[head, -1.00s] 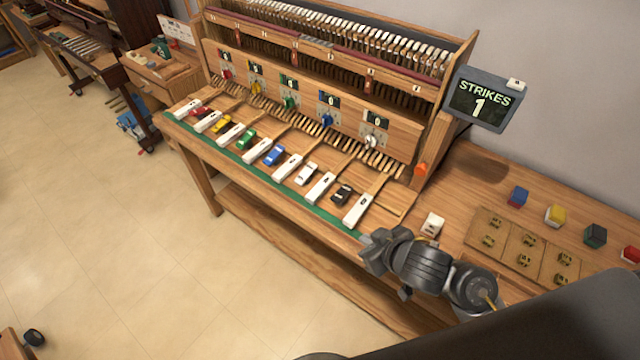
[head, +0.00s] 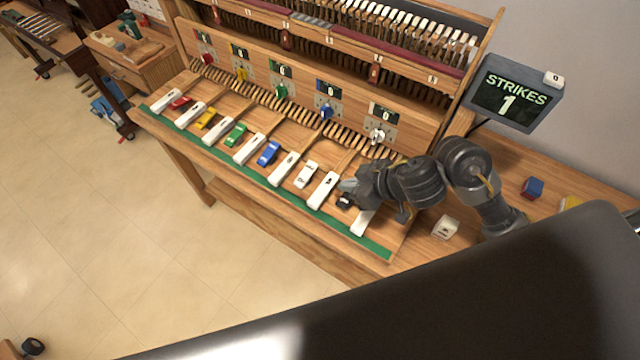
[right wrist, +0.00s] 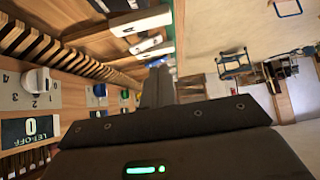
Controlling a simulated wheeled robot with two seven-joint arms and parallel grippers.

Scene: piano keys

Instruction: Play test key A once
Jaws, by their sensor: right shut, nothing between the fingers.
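A row of white test keys, one of them the white key (head: 323,190), lies along the green front strip of a wooden piano action bench. My right gripper (head: 347,192) is shut and empty, at the black piece near the two rightmost white keys; contact is unclear. Its dark fingers show in the right wrist view (right wrist: 158,88). My left gripper is not in view.
A display (head: 513,98) reads STRIKES 1. A panel with several coloured knobs, such as the white knob (head: 378,134), stands behind the keys. A white block (head: 446,227) and a blue block (head: 533,187) lie on the right bench. Open floor lies in front.

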